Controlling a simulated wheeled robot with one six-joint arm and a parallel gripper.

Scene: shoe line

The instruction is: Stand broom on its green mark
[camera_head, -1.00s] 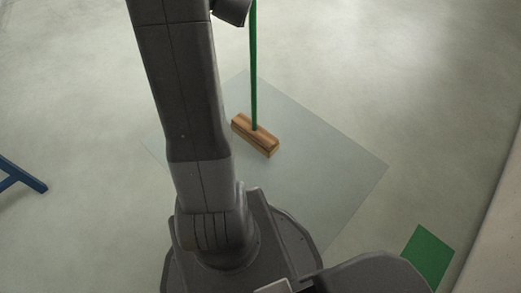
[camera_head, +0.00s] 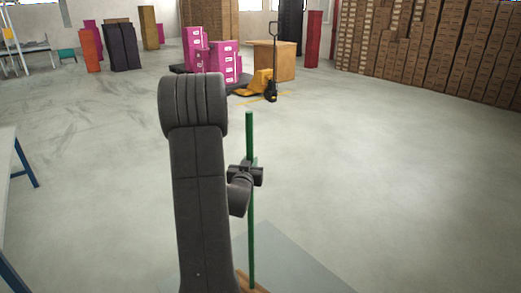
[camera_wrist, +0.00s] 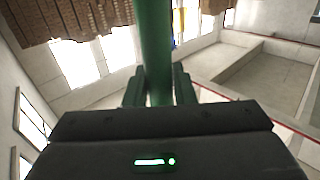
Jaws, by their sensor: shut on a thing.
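The broom has a green upright handle (camera_head: 251,225) and a wooden head (camera_head: 243,283), which shows only in part at the bottom of the head view. My gripper (camera_head: 250,176) is shut on the upper part of the handle, below its top end. In the wrist view the green handle (camera_wrist: 154,45) stands between the two fingers of my gripper (camera_wrist: 160,88). The handle looks close to vertical. The green mark is not in view now. I cannot tell from these frames whether the broom head touches the floor.
A pale translucent floor patch (camera_head: 290,262) lies around the broom head. A table with blue legs (camera_head: 25,165) stands at the left edge. Far back are pink boxes (camera_head: 215,62), a yellow pallet jack (camera_head: 262,82) and stacked brown boxes (camera_head: 440,50). The middle floor is clear.

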